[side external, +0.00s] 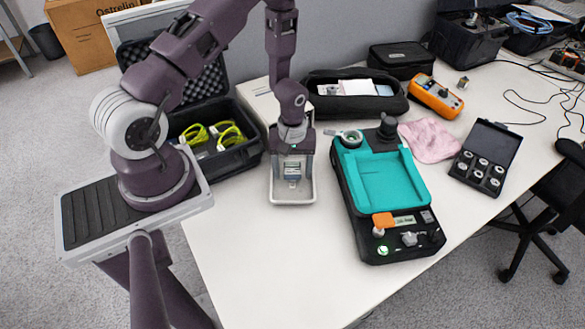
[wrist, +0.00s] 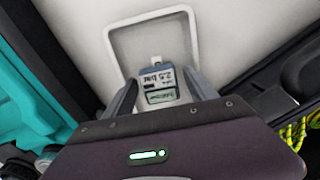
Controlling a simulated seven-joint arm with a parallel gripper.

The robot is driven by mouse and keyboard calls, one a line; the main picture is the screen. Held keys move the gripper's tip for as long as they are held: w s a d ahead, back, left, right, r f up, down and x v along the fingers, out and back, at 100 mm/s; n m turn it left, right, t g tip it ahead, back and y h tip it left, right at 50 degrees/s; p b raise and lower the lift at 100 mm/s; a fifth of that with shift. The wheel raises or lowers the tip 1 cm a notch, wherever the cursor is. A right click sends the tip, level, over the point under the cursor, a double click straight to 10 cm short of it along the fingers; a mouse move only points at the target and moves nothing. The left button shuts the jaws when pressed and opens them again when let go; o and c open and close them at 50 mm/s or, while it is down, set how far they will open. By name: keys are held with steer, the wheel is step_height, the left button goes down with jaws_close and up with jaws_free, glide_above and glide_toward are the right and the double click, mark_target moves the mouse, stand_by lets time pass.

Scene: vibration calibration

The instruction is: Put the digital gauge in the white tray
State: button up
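The white tray (side external: 293,200) is on the table near my arm's base. Its rim also shows in the wrist view (wrist: 152,22). The digital gauge (wrist: 158,84), a small grey block with a display, is between my two fingers in the wrist view (wrist: 161,80), with the tray's floor behind it. My gripper (side external: 292,165) points down over the tray. Its fingers look spread, with a small gap to the right of the gauge. The gauge also shows between the fingers in the side view (side external: 292,172). I cannot see clearly whether its underside touches the tray floor.
A black calibration unit with a teal top (side external: 385,185) stands right of the tray. An open black case (side external: 215,115) with yellow-green items is to the left. A black pouch (side external: 350,100) lies behind. The table in front of the tray is clear.

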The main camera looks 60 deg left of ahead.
step_height(320, 180, up, 13)
step_height(320, 180, up, 14)
steer(key=m+t, duration=0.2)
steer(key=m, duration=0.3)
glide_above(293, 168)
steer(key=s+d, duration=0.2)
steer(key=d, duration=0.2)
steer(key=s+d+r+m+t, duration=0.1)
steer(key=s+d+r+m, duration=0.2)
steer(key=s+r, duration=0.2)
steer(key=s+d+r+m+t, duration=0.2)
steer(key=s+r, duration=0.4)
steer(key=s, duration=0.3)
steer(key=shift+d+m+t, duration=0.3)
steer(key=shift+d+m, duration=0.5)
steer(key=shift+m, duration=0.2)
